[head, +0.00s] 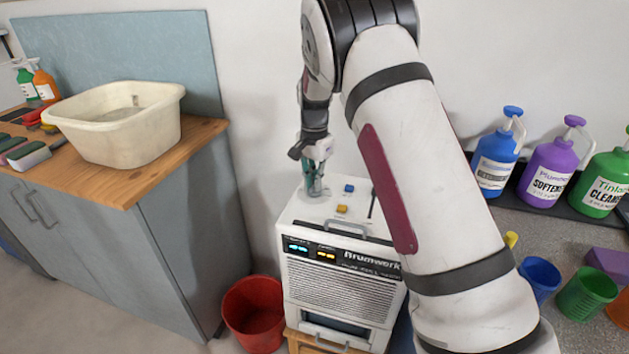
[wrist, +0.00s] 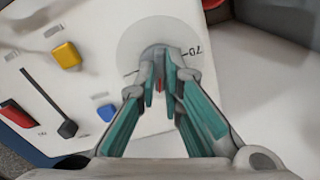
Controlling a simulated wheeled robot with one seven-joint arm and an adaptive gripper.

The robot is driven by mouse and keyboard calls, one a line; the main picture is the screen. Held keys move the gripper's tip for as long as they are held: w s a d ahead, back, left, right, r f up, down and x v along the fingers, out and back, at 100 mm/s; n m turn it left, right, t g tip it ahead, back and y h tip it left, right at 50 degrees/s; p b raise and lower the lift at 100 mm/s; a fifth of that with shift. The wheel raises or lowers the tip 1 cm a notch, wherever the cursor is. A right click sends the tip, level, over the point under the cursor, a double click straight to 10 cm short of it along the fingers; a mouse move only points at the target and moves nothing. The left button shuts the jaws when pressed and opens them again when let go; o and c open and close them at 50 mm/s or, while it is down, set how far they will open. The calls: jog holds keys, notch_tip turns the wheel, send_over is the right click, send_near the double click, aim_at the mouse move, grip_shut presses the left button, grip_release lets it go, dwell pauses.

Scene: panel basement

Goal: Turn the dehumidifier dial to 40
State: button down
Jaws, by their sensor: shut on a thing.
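The dehumidifier (head: 340,283) is a white box with a grille, lit displays and a front handle. My gripper (head: 313,190) points down at the back left of its top. In the wrist view my teal-lined gripper (wrist: 161,75) is shut on the dial (wrist: 158,52), a grey knob on a round grey plate. A bit of red shows between the fingers. A printed mark that seems to read 70 (wrist: 188,53) lies right of the knob. The fingers hide most of the knob and the other numbers, so I cannot tell its setting.
The dehumidifier top also has a yellow knob (wrist: 66,55), a blue button (wrist: 106,112), a black lever (wrist: 67,128) and a red switch (wrist: 15,113). A red bucket (head: 254,314) and grey cabinet (head: 190,240) stand to the left. Jugs (head: 553,168) stand at right.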

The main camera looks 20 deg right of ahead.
jog(key=shift+m, duration=2.2)
jog(key=c, duration=1.7)
grip_release()
jog(key=shift+r, duration=0.15)
notch_tip(320, 180, up, 12)
jog(key=shift+f, duration=0.1)
